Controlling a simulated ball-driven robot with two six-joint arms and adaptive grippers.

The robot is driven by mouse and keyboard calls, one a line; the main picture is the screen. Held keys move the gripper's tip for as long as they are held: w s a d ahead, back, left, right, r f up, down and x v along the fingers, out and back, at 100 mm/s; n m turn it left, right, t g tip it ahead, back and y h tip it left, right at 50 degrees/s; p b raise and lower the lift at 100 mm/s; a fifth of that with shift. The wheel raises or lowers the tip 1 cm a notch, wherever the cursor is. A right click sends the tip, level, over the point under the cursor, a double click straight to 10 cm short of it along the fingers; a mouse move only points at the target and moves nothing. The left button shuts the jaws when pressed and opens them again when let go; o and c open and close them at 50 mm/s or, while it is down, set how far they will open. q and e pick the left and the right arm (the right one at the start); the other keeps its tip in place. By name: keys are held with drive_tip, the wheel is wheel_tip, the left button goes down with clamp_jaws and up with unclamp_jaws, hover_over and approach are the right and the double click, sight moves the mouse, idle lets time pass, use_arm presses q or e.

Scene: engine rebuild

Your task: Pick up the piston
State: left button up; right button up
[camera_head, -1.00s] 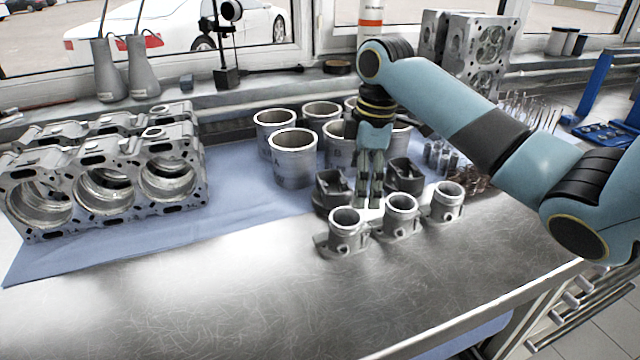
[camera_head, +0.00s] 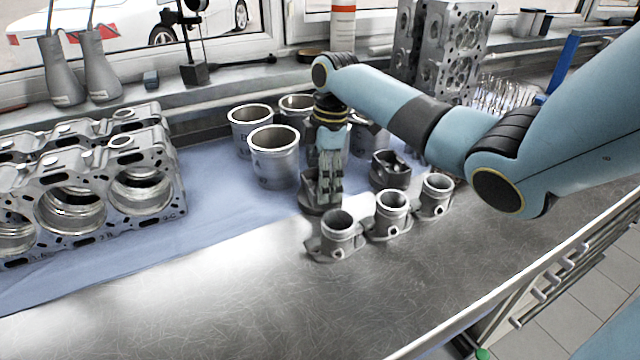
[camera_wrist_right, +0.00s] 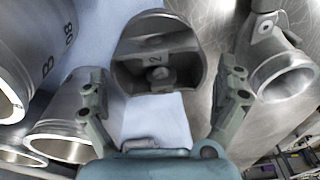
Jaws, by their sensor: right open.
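A dark grey piston (camera_head: 316,188) stands on the blue cloth, partly hidden behind my right gripper (camera_head: 328,200). A second dark piston (camera_head: 390,170) stands to its right. My right gripper points down, its fingers at the left piston in the head view. My left gripper is not in view.
Several grey cylinder liners (camera_head: 273,157) stand behind the gripper. A row of flanged metal parts (camera_head: 338,236) sits close in front of it. An engine block (camera_head: 90,185) is at the left, a cylinder head (camera_head: 440,45) at the back. The front metal bench (camera_head: 200,310) is clear.

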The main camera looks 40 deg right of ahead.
drive_tip(key=shift+w+a+f, duration=0.1)
drive_tip(key=shift+w+f, duration=0.05)
drive_tip(key=shift+f, duration=0.7)
drive_tip(key=shift+c, duration=1.7)
drive_tip(key=c, duration=0.9)
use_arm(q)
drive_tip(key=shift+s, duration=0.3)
